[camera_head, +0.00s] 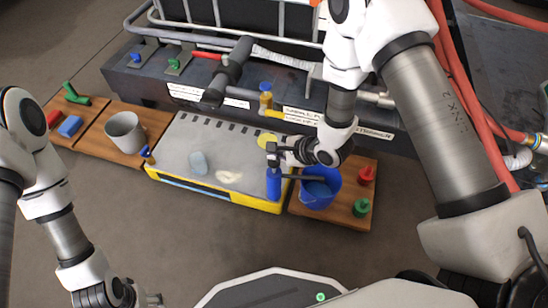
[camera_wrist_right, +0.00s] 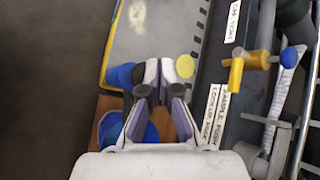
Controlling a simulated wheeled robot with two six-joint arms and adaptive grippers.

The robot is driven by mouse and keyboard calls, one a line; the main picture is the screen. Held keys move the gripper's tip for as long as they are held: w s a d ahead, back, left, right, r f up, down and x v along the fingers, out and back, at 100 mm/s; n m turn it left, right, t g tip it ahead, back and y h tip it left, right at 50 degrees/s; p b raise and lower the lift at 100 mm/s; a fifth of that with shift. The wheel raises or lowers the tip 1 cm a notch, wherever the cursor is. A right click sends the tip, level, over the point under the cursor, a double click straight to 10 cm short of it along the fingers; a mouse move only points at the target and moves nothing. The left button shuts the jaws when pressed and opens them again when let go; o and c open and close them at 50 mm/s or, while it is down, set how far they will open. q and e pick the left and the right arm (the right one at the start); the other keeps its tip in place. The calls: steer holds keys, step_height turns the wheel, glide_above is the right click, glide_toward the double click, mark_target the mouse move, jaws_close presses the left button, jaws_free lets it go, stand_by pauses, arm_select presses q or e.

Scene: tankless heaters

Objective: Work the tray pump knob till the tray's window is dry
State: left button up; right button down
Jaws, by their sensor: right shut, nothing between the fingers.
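The grey tray (camera_head: 225,150) with yellow sides lies on the floor in the head view; its surface also shows in the right wrist view (camera_wrist_right: 150,30). A light blue window strip (camera_head: 195,187) runs along its front side; its water level is too small to tell. A round yellow knob (camera_head: 267,139) is at the tray's right end, also in the wrist view (camera_wrist_right: 185,66). A blue cylinder (camera_head: 273,183) stands at the front right corner. My right gripper (camera_head: 272,157) is shut and empty between them. My left gripper (camera_head: 152,299) is low at the left, its fingers unclear.
A blue bucket (camera_head: 320,187) stands on a wooden board (camera_head: 345,213) right of the tray, with red and green valve pieces. A grey cup (camera_head: 124,131) stands on boards at the left. Dark machinery with pipes (camera_head: 230,75) lies behind. The front floor is clear.

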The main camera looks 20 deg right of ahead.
mark_target(276, 163)
step_height(276, 163, up, 5)
steer(key=p, duration=0.6)
steer(key=shift+r, duration=0.1)
stand_by(0.7)
